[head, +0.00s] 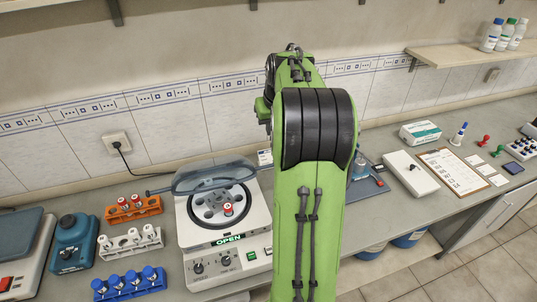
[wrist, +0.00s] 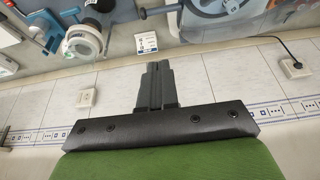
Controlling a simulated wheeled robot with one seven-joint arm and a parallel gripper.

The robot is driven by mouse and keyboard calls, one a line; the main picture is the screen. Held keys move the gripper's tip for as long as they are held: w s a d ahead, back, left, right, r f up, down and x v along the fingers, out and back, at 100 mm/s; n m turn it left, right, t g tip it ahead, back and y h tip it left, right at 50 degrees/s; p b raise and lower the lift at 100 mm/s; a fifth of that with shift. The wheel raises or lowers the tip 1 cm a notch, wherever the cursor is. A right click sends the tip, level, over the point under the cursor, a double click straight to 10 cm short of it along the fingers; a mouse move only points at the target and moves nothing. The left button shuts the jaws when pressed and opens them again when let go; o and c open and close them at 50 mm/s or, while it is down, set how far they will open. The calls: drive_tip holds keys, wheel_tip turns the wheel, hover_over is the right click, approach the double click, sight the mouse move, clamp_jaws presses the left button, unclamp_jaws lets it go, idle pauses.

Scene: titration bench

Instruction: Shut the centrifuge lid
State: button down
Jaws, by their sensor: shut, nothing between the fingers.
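The white centrifuge (head: 235,238) stands on the bench left of my green arm in the head view. Its bluish see-through lid (head: 213,174) is raised at the back, and a dark bar sticks out from it to the left. A red-capped tube sits in the dark round rotor, and the front label reads OPEN. In the wrist view, part of the centrifuge and lid (wrist: 236,12) shows at the upper right, cut off by the edge. My gripper (wrist: 156,66) is shut and empty, apart from the lid. In the head view my arm hides it.
An orange rack (head: 152,210), a white rack (head: 116,247) and a blue rack (head: 130,288) with tubes stand left of the centrifuge. A blue device (head: 70,243) is farther left. Right of my arm are a white box (head: 410,172) and clipboard (head: 453,172). The tiled wall is close behind.

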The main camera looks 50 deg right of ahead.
hover_over(270, 166)
drive_tip(key=w+d, duration=0.1)
drive_tip(key=w, duration=0.1)
wheel_tip(270, 166, down, 10)
drive_tip(key=shift+s+a+f+p, duration=0.2)
drive_tip(key=shift+s+f, duration=0.15)
drive_tip(key=shift+f, duration=0.15)
drive_tip(key=shift+s+a+f+p, duration=0.2)
drive_tip(key=shift+s+f, duration=0.1)
drive_tip(key=shift+f, duration=0.2)
drive_tip(key=shift+s+f, duration=0.2)
drive_tip(key=shift+f, duration=0.3)
drive_tip(key=shift+f+b, duration=0.1)
drive_tip(key=shift+b, duration=0.2)
drive_tip(key=b, duration=0.2)
drive_tip(key=s+f+b, duration=0.1)
drive_tip(key=b, duration=0.1)
drive_tip(key=shift+a+f+t+h, duration=0.3)
drive_tip(key=shift+t, duration=0.1)
drive_tip(key=s+a+f+t+b, duration=0.1)
drive_tip(key=f+b, duration=0.4)
drive_tip(key=b, duration=0.5)
drive_tip(key=s+a+f+t+h+b, duration=0.1)
drive_tip(key=s+f+t+b, duration=0.1)
drive_tip(key=f+b, duration=0.4)
drive_tip(key=s+b, duration=0.1)
drive_tip(key=b, duration=0.3)
drive_tip(key=shift+f+h+b, duration=0.2)
drive_tip(key=shift+h+b, duration=0.1)
drive_tip(key=shift+b, duration=0.1)
